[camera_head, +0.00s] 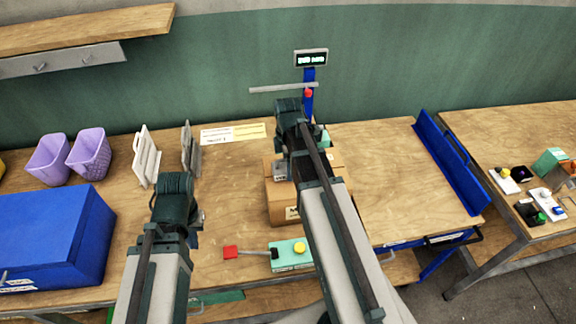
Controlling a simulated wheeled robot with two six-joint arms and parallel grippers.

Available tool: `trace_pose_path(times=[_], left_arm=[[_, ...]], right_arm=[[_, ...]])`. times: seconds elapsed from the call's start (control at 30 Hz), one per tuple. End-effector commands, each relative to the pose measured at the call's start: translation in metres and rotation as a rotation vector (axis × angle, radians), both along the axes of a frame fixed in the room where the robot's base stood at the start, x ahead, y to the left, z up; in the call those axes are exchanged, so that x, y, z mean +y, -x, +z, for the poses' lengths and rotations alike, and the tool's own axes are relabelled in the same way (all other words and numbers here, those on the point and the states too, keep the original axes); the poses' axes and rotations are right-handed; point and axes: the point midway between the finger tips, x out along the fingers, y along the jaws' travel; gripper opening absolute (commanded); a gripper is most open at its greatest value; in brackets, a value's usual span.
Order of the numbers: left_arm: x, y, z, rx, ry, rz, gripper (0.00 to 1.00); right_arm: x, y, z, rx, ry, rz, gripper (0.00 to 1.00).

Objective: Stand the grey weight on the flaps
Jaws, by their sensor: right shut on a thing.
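A cardboard box (281,205) stands on the wooden table in the middle of the view. Its top flaps are mostly hidden behind my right arm. A small grey block, which looks like the grey weight (279,171), is at the top of the box. My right gripper (283,157) is shut on the weight above the box; its fingers are largely hidden by its own arm. I cannot tell whether the weight touches the flaps. My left gripper (195,214) is left of the box, low over the table and apart from it; its fingers are mostly hidden.
A green pad with a yellow button (299,248) and a red-ended lever (231,252) lies in front of the box. A blue post with a display (310,58) and crossbar stands behind. A blue bin (50,235) and purple baskets (88,154) are left. The table right of the box (390,165) is clear.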

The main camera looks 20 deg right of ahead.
Motion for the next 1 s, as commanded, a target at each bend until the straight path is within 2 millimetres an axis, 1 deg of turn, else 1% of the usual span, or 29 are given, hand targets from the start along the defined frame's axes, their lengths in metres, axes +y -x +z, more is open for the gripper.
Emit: trace_pose_path(times=[0.7, 0.73, 0.87, 1.0], left_arm=[[0.0, 0.0, -0.0085, 0.0, 0.0, 0.0, 0.0], [0.0, 0.0, -0.0084, 0.0, 0.0, 0.0, 0.0], [-0.0001, 0.0, -0.0079, 0.0, 0.0, 0.0, 0.0], [0.0001, 0.0, -0.008, 0.0, 0.0, 0.0, 0.0]], right_arm=[[0.0, 0.0, -0.0085, 0.0, 0.0, 0.0, 0.0], [0.0, 0.0, -0.0083, 0.0, 0.0, 0.0, 0.76], [0.0, 0.0001, -0.0079, 0.0, 0.0, 0.0, 1.0], [0.0, 0.0, -0.008, 0.0, 0.0, 0.0, 1.0]])
